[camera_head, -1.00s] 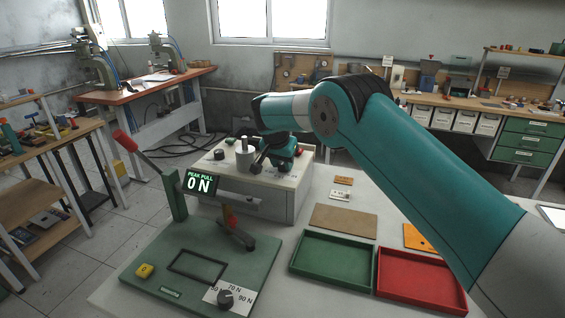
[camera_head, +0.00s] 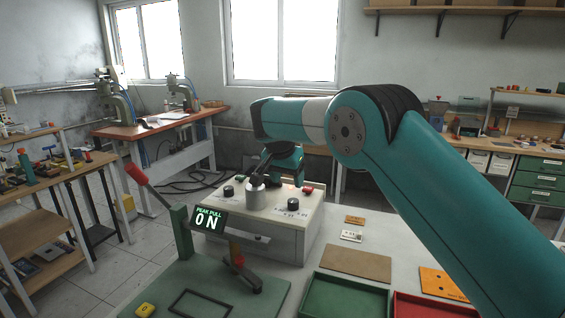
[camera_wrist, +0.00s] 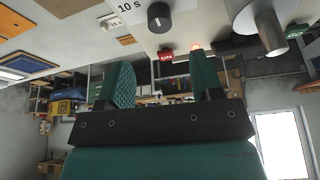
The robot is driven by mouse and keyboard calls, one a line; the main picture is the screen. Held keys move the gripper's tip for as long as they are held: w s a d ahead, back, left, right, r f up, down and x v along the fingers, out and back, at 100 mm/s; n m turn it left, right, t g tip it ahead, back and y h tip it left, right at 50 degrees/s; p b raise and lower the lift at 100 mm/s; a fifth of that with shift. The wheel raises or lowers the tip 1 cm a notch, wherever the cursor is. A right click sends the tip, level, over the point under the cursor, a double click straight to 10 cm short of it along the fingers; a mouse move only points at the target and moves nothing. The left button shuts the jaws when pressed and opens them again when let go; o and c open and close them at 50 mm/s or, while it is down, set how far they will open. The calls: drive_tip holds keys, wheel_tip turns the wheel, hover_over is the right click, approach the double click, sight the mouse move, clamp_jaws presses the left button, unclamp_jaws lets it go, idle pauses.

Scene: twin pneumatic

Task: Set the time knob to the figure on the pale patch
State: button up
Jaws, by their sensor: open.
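The black time knob (camera_head: 293,205) is on the right of the pale control box's top (camera_head: 270,226). In the wrist view the knob (camera_wrist: 159,17) has a "10 s" marking beside it; its other markings are cut off or too small to read. My gripper (camera_wrist: 160,62) is open and empty, its two green fingers apart from the knob. In the head view it is over the back of the box, partly hidden by the arm.
A metal cylinder (camera_head: 256,195) stands on the box between the time knob and another black knob (camera_head: 228,191). A pull tester reading 0 N (camera_head: 208,220) stands in front, left. Trays (camera_head: 345,283) lie front right.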

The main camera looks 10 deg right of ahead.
drive_tip(key=p+v, duration=0.1)
drive_tip(key=v, duration=0.7)
drive_tip(key=shift+r, duration=0.1)
